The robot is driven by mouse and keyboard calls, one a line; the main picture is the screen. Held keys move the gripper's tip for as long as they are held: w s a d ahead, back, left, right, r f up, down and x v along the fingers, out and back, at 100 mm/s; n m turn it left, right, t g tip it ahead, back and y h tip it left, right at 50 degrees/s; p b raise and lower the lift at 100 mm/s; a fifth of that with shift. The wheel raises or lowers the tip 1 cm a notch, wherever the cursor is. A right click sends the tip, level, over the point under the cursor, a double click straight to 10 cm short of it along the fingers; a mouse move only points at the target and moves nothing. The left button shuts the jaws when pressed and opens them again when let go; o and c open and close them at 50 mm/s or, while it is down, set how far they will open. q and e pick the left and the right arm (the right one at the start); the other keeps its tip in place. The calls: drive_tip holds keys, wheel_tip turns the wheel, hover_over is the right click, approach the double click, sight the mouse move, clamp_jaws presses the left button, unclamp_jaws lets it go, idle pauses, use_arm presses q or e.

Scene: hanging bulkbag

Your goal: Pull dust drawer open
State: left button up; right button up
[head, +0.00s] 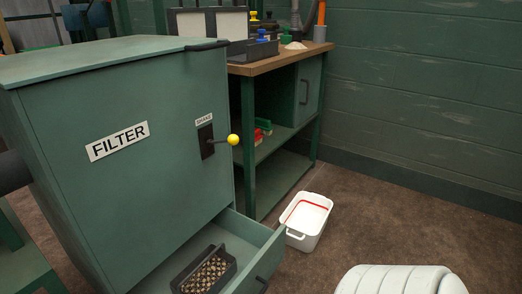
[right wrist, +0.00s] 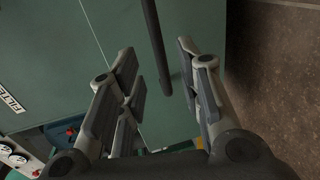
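The green filter cabinet (head: 140,190) fills the left of the head view, with a FILTER label on its front. Its dust drawer (head: 243,262) at the bottom stands partly out, with a dark tray (head: 205,270) of speckled bits inside. A dark drawer handle (head: 262,281) shows on the drawer's front at the bottom edge. In the right wrist view my right gripper (right wrist: 160,85) is open, its fingers apart on either side of a dark bar (right wrist: 155,40) in front of green panels. The bar looks like a handle; contact cannot be seen. My left gripper is not in view.
A white bin (head: 307,222) with a red line stands on the brown floor right of the drawer. A shake lever with a yellow knob (head: 233,139) sticks out from the cabinet. A workbench (head: 275,62) stands behind. Floor between bin and wall is clear.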

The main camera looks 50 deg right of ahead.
drive_tip(key=shift+v, duration=2.65)
